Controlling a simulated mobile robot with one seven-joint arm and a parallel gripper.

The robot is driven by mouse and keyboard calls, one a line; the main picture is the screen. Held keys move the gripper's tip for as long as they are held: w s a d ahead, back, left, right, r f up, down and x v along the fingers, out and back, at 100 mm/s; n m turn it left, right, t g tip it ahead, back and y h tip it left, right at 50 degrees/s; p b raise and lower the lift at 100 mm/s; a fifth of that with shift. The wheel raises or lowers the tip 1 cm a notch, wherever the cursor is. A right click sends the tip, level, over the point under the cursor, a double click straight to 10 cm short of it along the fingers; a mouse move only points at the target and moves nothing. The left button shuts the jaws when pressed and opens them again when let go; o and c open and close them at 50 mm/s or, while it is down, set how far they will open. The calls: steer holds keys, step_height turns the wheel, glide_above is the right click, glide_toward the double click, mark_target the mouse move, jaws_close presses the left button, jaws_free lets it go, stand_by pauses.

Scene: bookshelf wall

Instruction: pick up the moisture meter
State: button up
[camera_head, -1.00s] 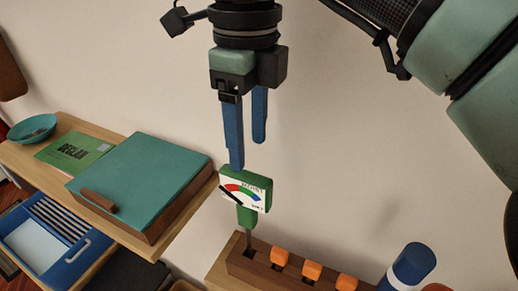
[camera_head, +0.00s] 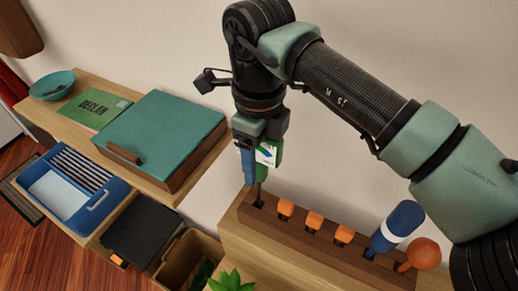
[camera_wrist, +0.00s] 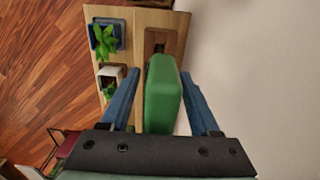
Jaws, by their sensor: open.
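The moisture meter (camera_head: 267,155) is green with a white dial face. It stands upright, its thin probe down in the left end of a long wooden rack (camera_head: 318,240). My gripper (camera_head: 262,168) is over it with blue fingers pointing down, and it hides most of the meter in the head view. In the wrist view, the meter's green body (camera_wrist: 163,95) lies between the two open fingers (camera_wrist: 160,74), with a visible gap on the left side. The gap on the right is narrower, and I cannot tell whether that finger touches.
Orange-topped tools (camera_head: 314,220), a blue-and-white handle (camera_head: 398,226) and an orange knob (camera_head: 424,253) stand in the rack. A teal-topped box (camera_head: 160,135) sits on the shelf at left. A potted plant (camera_head: 232,281) is below. The wall behind is bare.

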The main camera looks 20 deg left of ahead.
steer(key=shift+s, duration=0.1)
steer(key=shift+c, duration=0.3)
jaws_close()
